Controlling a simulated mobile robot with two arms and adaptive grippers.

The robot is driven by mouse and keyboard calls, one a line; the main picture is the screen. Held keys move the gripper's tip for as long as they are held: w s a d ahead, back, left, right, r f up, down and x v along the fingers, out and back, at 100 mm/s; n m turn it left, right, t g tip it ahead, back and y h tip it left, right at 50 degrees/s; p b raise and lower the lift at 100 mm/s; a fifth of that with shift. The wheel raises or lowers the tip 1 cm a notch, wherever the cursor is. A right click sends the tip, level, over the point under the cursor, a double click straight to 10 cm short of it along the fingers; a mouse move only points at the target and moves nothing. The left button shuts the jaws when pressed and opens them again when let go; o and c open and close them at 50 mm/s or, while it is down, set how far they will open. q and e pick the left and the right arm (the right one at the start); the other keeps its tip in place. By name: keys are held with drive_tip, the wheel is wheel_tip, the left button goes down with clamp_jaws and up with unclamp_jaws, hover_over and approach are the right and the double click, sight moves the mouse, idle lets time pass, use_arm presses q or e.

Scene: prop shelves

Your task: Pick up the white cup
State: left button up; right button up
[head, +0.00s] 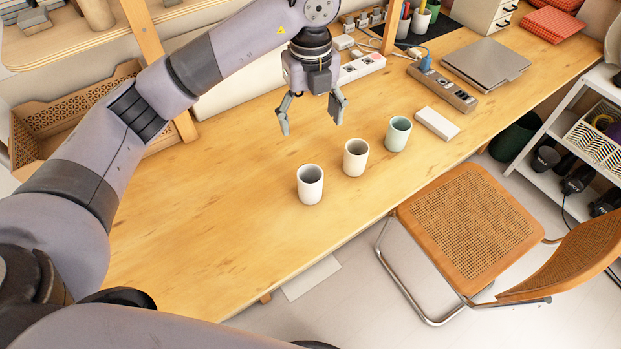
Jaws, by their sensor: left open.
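The white cup (310,186) stands upright on the wooden table, the leftmost and nearest of three cups in a slanting row. A cream cup (355,158) stands in the middle and a pale green cup (397,134) at the right end. My left gripper (311,125) is open and empty, fingers pointing down. In the picture it is above and behind the white cup, apart from it. My right gripper is not in view.
A white box (436,123) lies right of the cups. Power strips (441,89) and a grey laptop (485,64) are farther back. A cane chair (468,222) stands at the table's front edge. The table (215,225) is clear left of the cups.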

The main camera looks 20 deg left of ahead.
use_arm(q)
wheel_tip(320, 180, down, 4)
drive_tip(key=b, duration=0.3)
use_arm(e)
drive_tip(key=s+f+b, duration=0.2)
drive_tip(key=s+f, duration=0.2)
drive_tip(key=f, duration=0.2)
use_arm(q)
hover_over(311, 173)
drive_tip(key=s, duration=0.2)
wheel_tip(311, 173, down, 4)
drive_tip(key=f, duration=0.3)
drive_tip(key=f+p, duration=0.1)
drive_tip(key=f, duration=0.2)
drive_tip(key=f+p, duration=0.1)
drive_tip(key=f, duration=0.1)
drive_tip(key=shift+d+f, duration=0.25)
drive_tip(key=shift+f, duration=0.75)
drive_tip(key=f+p, duration=0.1)
drive_tip(key=f, duration=0.3)
drive_tip(key=shift+s+p, duration=0.35)
drive_tip(key=shift+s, duration=0.05)
drive_tip(key=shift+f, duration=0.6)
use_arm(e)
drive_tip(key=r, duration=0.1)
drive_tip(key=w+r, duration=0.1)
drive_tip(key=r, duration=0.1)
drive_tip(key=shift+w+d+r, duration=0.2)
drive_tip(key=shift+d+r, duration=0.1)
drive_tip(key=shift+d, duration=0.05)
